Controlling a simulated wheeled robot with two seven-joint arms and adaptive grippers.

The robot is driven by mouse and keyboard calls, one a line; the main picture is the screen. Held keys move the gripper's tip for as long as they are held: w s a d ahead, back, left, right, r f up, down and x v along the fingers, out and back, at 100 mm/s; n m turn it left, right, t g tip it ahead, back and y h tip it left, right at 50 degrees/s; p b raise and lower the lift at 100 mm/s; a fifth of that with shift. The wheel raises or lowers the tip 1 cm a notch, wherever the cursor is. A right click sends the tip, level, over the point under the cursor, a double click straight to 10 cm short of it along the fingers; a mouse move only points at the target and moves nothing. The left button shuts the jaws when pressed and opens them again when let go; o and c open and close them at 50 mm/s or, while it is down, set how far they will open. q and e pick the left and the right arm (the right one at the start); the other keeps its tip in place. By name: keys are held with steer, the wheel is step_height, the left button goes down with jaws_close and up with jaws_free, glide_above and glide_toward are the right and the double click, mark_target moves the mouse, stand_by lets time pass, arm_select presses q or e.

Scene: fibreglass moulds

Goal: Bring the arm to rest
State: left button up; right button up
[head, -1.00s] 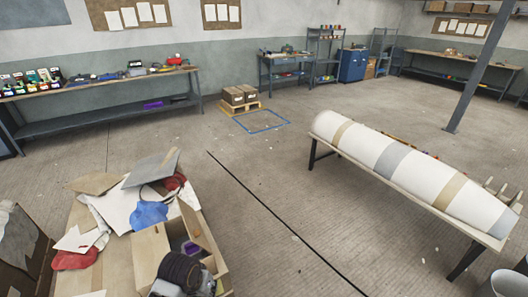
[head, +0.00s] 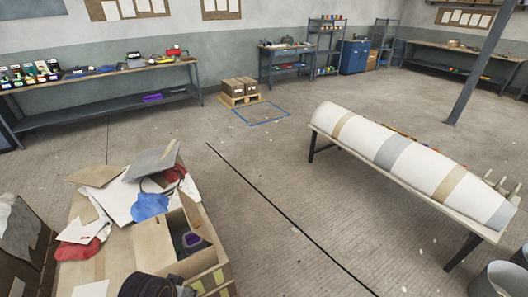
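Neither of my grippers shows clearly in the head view. A dark, ribbed, rounded part with a grey piece beside it sits at the bottom edge, in front of an open cardboard box (head: 205,262). It looks like part of my own arm, but no fingertips show and I cannot tell which arm it is. Whether it touches the box is hidden.
A table at lower left holds the box, a blue cloth (head: 150,206), red cloths (head: 84,250) and sheets. A long white mould (head: 395,152) lies on a stand at right, with grey bins (head: 500,280) nearby. The middle floor is clear.

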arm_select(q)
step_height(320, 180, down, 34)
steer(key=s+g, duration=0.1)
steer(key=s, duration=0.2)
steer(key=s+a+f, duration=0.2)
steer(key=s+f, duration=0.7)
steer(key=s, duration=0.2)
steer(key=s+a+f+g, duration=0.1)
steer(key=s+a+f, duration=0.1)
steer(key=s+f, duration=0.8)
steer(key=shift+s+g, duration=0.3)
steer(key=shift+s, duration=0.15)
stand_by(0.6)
